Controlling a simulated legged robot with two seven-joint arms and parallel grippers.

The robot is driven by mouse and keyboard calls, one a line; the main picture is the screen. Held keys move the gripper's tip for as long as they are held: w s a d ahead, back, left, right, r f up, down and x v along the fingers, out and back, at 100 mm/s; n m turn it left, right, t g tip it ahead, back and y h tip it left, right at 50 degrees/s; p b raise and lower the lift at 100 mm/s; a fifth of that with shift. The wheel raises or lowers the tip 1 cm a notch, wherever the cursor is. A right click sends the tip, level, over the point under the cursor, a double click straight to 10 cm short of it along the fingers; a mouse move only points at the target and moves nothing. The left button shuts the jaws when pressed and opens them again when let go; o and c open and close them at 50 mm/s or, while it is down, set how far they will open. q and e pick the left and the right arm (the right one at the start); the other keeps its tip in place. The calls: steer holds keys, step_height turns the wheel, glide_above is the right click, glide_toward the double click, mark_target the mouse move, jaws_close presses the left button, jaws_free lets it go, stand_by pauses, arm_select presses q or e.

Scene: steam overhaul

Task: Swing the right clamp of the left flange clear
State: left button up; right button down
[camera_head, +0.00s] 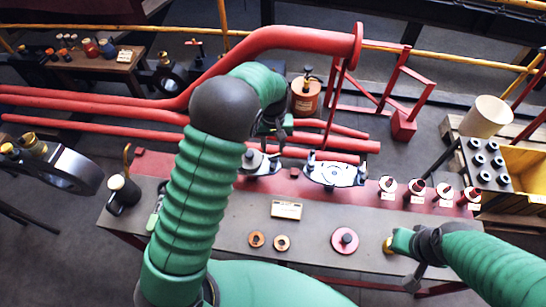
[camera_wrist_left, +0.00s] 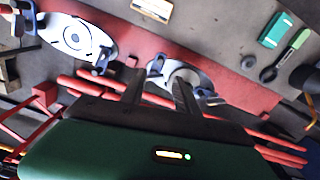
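The left flange (camera_head: 262,166) is a pale round plate on the red strip of the bench; it also shows in the left wrist view (camera_wrist_left: 182,76), partly behind my fingers. Its right clamp (camera_wrist_left: 155,68) shows upright at the flange's left edge there, as that view is turned around. Its other clamp (camera_wrist_left: 207,97) lies at the opposite edge. My left gripper (camera_wrist_left: 158,88) is open, its dark fingers apart in front of the flange, the right clamp showing between them. Contact cannot be told. My right gripper (camera_head: 398,243) is low over the bench's right side; its fingers are unclear.
The right flange (camera_head: 336,174) sits alongside with its own clamps. Several red-topped fittings (camera_head: 416,187) stand further right. A label plate (camera_head: 287,210), two copper rings and a red disc (camera_head: 344,240) lie on the grey bench (camera_head: 225,225). Red pipes (camera_head: 90,110) run behind.

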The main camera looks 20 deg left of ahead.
arm_select(q)
step_height(320, 180, up, 5)
steer(key=shift+f, duration=0.15)
stand_by(0.3)
